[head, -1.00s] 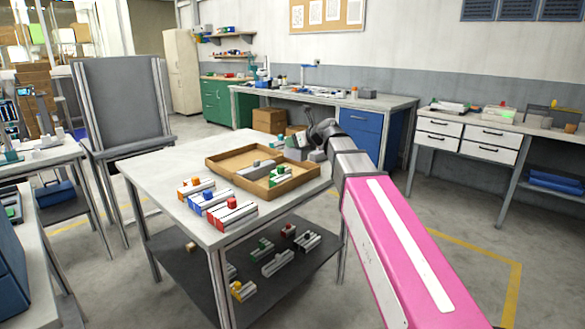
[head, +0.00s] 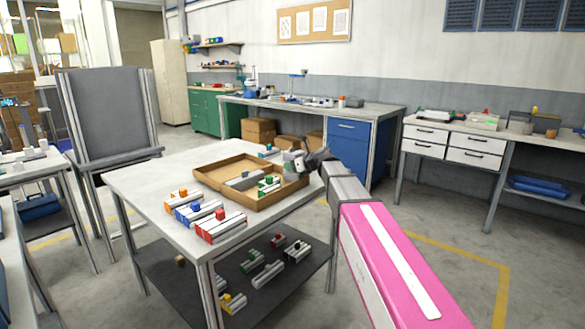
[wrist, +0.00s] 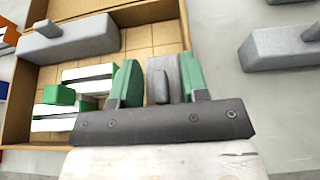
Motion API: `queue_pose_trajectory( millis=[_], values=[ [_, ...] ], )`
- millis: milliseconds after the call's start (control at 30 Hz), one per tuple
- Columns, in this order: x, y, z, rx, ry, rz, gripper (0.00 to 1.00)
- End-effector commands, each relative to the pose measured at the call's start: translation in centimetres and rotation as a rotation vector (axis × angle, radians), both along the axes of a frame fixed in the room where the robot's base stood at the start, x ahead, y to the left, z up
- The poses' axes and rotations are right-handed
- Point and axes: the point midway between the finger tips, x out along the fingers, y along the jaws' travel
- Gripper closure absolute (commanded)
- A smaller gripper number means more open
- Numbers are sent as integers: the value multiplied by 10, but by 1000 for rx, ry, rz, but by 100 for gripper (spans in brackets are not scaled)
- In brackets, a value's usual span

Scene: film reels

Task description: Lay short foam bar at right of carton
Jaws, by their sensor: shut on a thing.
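My gripper (wrist: 160,80) is shut on a short grey foam bar (wrist: 162,78) with a small raised knob. In the wrist view its green fingertips flank the bar. The bar is over the carton's inside, close to its right wall; whether it touches the floor I cannot tell. The open brown carton (head: 212,186) is on the table, and its wall shows in the wrist view (wrist: 14,108). It holds a longer grey bar (wrist: 70,38) and white-and-green pieces (wrist: 85,80). In the head view my gripper (head: 298,163) is at the carton's right end.
Another grey bar (wrist: 285,48) lies on the table outside the carton. White bars with orange, blue and red parts (head: 206,215) stand in front of the carton. More pieces lie on the lower shelf (head: 190,285). The table's left front is clear.

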Motion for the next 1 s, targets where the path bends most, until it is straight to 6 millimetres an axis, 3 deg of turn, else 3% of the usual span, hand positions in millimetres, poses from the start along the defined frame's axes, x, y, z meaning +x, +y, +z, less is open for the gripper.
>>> queue_pose_trajectory(
  millis=[400,433,500,867,1000],
  values=[
    [0,0,-7,1,-1,0,81],
    [0,0,-7,1,-1,0,56],
    [0,0,-7,1,-1,0,33],
    [0,0,-4,0,-1,0,33],
    [-11,-12,2,0,-1,-2,33]
  ],
)
